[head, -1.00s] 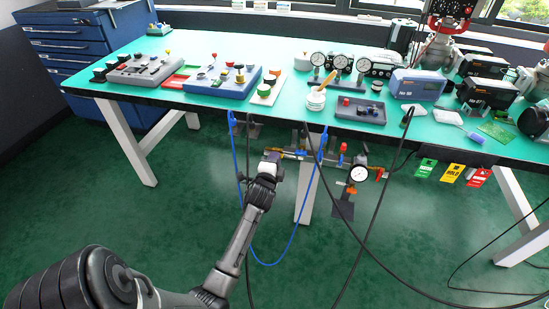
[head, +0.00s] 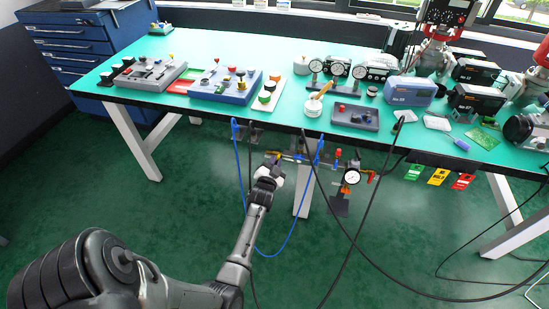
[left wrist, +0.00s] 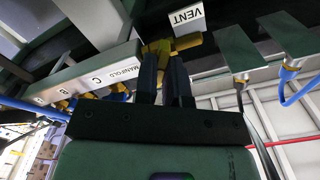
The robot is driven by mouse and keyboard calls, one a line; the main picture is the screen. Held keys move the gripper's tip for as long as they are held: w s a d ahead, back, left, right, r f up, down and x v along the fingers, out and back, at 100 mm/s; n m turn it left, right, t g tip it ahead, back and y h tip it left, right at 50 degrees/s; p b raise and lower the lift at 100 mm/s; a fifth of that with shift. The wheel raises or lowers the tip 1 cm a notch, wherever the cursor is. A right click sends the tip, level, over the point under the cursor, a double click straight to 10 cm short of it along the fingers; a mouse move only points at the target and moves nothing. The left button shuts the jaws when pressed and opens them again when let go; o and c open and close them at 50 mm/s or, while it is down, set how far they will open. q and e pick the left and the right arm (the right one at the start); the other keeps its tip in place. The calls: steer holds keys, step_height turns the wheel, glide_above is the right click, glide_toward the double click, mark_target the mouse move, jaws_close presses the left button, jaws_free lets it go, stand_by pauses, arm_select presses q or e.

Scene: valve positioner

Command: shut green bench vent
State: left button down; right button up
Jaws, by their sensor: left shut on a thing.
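My left gripper (head: 273,158) reaches in from the left, under the front edge of the green-topped bench (head: 222,114). In the left wrist view its two dark fingers (left wrist: 165,78) are shut on a yellow valve part (left wrist: 160,48). A white VENT label (left wrist: 188,19) sits just beyond that part. The finger tips hide part of it, and I cannot tell the valve's position. My right gripper is not in view.
A strip marked MANIFOLD (left wrist: 112,66) runs beside the fingers. A pressure gauge (head: 351,176) hangs under the bench to the right. A blue hose (head: 283,248) and black cables (head: 350,236) hang nearby. Green, yellow and red tags (head: 438,176) hang further right.

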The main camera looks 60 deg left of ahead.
arm_select(q)
steer(key=shift+r+n+p, duration=0.1)
steer(key=shift+n+p, duration=1.9)
steer(key=shift+n, duration=1.2)
steer(key=c, duration=1.2)
jaws_free()
steer(key=shift+d, duration=0.1)
